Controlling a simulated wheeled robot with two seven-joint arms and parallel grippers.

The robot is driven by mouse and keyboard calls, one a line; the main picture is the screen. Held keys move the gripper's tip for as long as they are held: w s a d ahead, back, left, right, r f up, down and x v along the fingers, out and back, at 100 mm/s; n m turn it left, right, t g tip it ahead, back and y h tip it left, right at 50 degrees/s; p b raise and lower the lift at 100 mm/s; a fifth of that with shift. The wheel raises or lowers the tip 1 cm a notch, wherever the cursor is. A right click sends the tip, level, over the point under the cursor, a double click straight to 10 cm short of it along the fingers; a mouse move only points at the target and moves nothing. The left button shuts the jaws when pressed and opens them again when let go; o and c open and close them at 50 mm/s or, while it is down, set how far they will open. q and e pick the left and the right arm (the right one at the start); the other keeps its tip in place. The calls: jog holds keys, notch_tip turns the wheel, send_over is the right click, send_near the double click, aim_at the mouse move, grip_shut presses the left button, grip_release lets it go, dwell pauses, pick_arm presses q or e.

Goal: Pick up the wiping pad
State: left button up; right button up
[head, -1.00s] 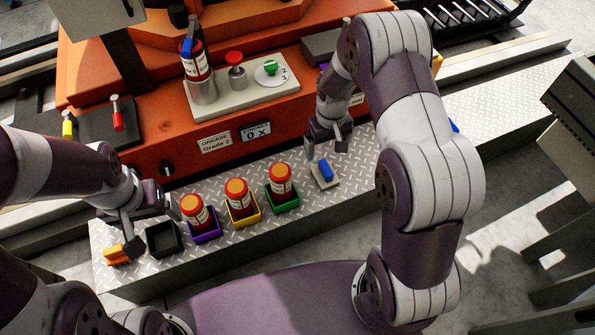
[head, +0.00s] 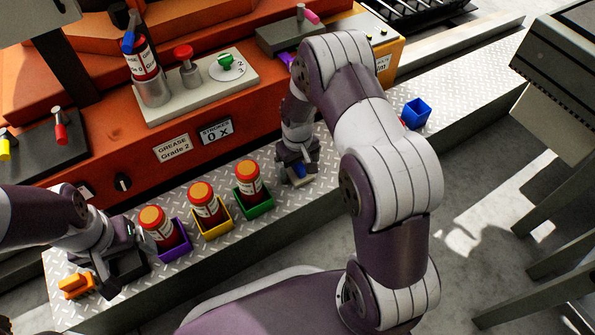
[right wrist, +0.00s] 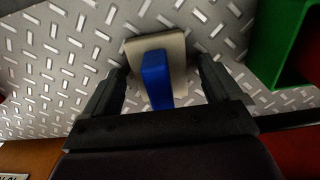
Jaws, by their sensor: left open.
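The wiping pad is a beige slab with an upright blue handle. It lies on the diamond-plate shelf in the right wrist view (right wrist: 178,48), with its blue handle (right wrist: 156,82) between the fingers. My right gripper (right wrist: 160,88) is open, one finger on each side of the handle with gaps. In the head view my right gripper (head: 297,162) is over the pad and hides most of it; a bit of blue shows. My left gripper (head: 122,268) is open at the lower left, over a black bin and beside an orange-handled item (head: 77,286).
Red bottles with orange caps stand in a purple bin (head: 180,240), a yellow bin (head: 215,228) and a green bin (head: 254,204) left of the pad. The green bin also shows in the right wrist view (right wrist: 275,45). A blue bin (head: 416,113) stands further right. The orange machine (head: 120,150) borders the shelf behind.

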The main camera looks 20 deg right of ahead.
jog(key=c, duration=1)
notch_tip(320, 180, up, 5)
jog(key=p, duration=0.4)
jog(key=s+d+r+p, duration=0.6)
jog(key=s+d, duration=0.1)
jog(key=s, duration=0.2)
jog(key=shift+s+p, duration=0.2)
jog(key=shift+p, duration=0.15)
